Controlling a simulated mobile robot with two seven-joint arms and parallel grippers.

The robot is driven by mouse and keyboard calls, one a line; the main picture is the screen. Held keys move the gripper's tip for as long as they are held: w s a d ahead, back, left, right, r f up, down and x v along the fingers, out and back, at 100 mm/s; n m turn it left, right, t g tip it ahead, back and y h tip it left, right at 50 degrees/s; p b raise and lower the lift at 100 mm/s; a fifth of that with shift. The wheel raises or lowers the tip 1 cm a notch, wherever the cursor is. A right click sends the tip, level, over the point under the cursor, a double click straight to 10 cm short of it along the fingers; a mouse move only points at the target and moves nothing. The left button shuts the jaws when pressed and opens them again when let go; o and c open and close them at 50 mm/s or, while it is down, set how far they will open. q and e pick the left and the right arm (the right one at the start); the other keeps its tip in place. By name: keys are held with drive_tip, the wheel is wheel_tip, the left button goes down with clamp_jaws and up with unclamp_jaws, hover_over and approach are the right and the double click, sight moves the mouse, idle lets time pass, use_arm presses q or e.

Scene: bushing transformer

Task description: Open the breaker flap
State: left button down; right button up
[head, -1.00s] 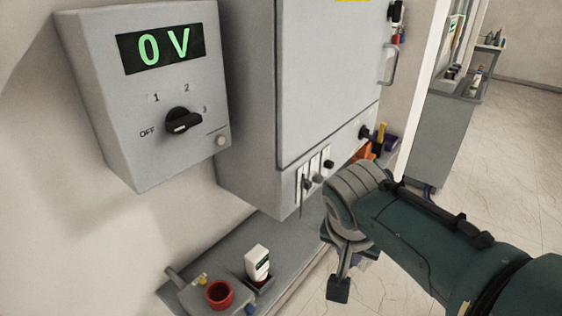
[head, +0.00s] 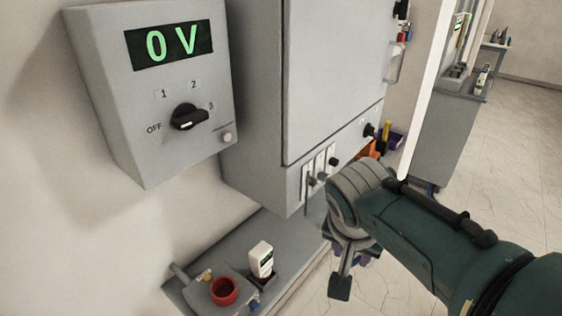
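A tall grey cabinet (head: 258,100) hangs on the wall, with a large flat door (head: 335,80) that looks shut. Below the door is a strip with several small switches and levers (head: 318,170); I cannot tell which part is the breaker flap. My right arm comes in from the right, its wrist in front of the strip's lower right. My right gripper (head: 342,282) points down below the wrist, beside the cabinet's lower edge. My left gripper is out of view.
A grey box (head: 110,110) with a "0 V" display and a black rotary knob (head: 188,118) is on the wall at left. Below, a shelf (head: 240,238) holds a red cup (head: 224,291) and a white handheld device (head: 261,260). Open floor (head: 510,160) lies at right.

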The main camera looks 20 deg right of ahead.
drive_tip(key=p+v, duration=0.1)
drive_tip(key=v, duration=0.9)
drive_tip(key=shift+p, duration=0.35)
drive_tip(key=shift+d, duration=0.1)
